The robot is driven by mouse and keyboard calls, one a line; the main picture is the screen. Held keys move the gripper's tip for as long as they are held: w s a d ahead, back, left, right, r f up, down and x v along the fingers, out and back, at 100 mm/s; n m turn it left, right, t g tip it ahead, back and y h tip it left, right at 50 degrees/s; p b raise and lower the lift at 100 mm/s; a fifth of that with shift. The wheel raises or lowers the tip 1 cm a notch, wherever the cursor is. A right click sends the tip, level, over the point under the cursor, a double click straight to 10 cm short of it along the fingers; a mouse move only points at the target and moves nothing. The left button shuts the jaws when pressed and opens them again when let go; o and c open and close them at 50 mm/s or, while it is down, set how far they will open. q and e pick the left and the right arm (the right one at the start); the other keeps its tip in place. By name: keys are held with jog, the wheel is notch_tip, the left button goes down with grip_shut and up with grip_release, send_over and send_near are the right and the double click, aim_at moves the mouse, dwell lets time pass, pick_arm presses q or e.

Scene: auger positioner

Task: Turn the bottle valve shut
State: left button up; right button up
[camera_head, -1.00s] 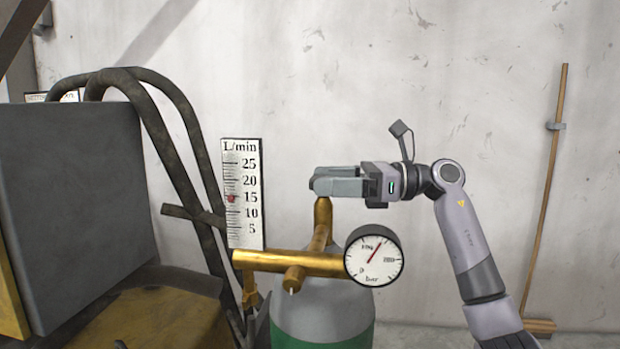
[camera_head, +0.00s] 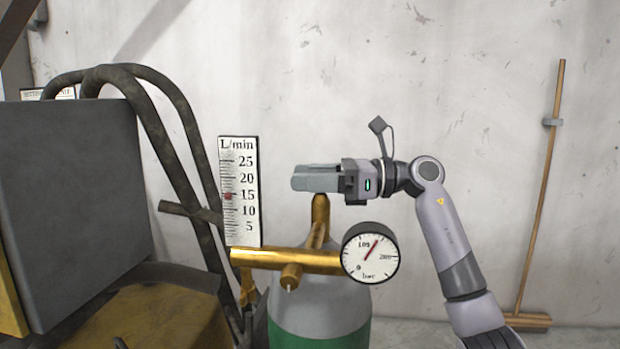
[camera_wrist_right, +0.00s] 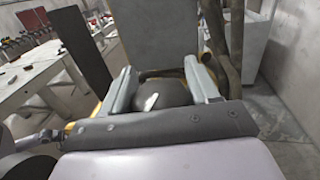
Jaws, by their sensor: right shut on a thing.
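The grey gas bottle (camera_head: 310,298) with a green lower part stands upright at the lower middle of the head view. Brass fittings (camera_head: 320,220) rise from its top. My right gripper (camera_head: 305,178) is level above the fittings, shut on the bottle valve, which its fingers hide in the head view. In the right wrist view a dark rounded knob, the valve (camera_wrist_right: 165,94), sits between the two fingers of my right gripper (camera_wrist_right: 163,88). My left gripper is not in view.
A round pressure gauge (camera_head: 370,253) has its red needle pointing up and right. A flow scale (camera_head: 238,190) shows a red marker near 15. A grey box (camera_head: 75,200) and bent dark tubes (camera_head: 185,120) stand left. A broom (camera_head: 545,190) leans on the wall.

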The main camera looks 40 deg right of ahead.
jog(key=shift+f+m+t+h+b, duration=0.2)
jog(key=shift+m+t+h+b, duration=0.4)
jog(key=shift+m+t+h, duration=0.15)
jog(key=shift+w+d+m+t+h+b, duration=0.1)
jog(key=shift+m+t+h+b, duration=0.25)
jog(key=shift+m+t+h, duration=0.55)
jog(key=m+h, duration=0.1)
jog(key=m+t+h, duration=0.1)
jog(key=h, duration=0.1)
jog(key=m+h, duration=0.1)
jog(key=h, duration=0.1)
jog(key=shift+w+d+r+t, duration=0.15)
jog(key=shift+d+t, duration=0.1)
jog(key=shift+d+m+t+h, duration=0.15)
jog(key=shift+m+t+h, duration=0.15)
jog(key=shift+m+h, duration=1.2)
jog(key=shift+h, duration=0.65)
jog(key=o, duration=0.9)
jog(key=shift+d, duration=0.1)
jog(key=shift+o, duration=0.2)
